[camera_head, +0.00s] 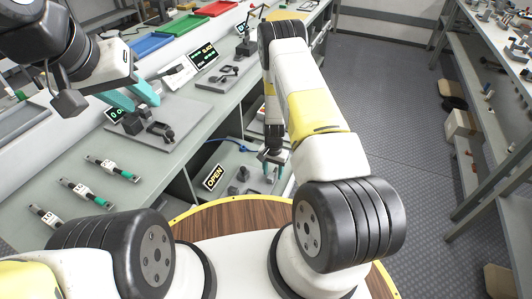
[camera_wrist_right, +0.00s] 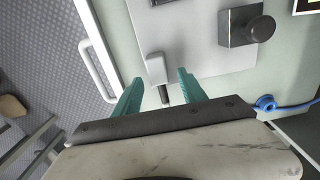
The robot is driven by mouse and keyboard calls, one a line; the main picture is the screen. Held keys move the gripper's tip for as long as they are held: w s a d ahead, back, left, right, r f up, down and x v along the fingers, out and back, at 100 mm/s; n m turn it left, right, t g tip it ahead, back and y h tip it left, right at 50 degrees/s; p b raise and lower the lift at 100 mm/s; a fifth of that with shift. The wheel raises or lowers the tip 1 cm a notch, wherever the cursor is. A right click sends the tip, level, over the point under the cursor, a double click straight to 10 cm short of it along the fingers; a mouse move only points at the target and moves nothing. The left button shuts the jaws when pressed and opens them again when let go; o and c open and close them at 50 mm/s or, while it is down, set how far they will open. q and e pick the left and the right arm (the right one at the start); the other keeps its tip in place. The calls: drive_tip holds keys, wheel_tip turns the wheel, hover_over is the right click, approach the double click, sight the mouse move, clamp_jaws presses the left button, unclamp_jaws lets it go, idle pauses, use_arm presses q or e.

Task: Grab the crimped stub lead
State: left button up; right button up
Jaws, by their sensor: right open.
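In the right wrist view, a short dark stub (camera_wrist_right: 165,94) juts from a pale block (camera_wrist_right: 156,68) at the edge of a light grey plate (camera_wrist_right: 195,45). It may be the crimped stub lead, but I cannot tell for sure. My right gripper (camera_wrist_right: 160,92) is open, with its teal fingers on either side of the stub and a gap to each. In the head view my right gripper (camera_head: 274,168) is low at a lower shelf, beside an "OPEN" sign (camera_head: 214,177). My left gripper (camera_head: 132,94) hangs over the bench at the left, its teal fingers apart and empty.
A black knob block (camera_wrist_right: 246,26) and a blue cable (camera_wrist_right: 285,103) lie right of the fingers in the wrist view. A white handle (camera_wrist_right: 98,70) is at their left. Several green-ended parts (camera_head: 84,192) lie on the bench (camera_head: 40,165). Shelving stands at the far right.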

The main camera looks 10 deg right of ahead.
drive_tip(key=shift+f, duration=0.5)
clamp_jaws()
drive_tip(key=shift+r, duration=0.2)
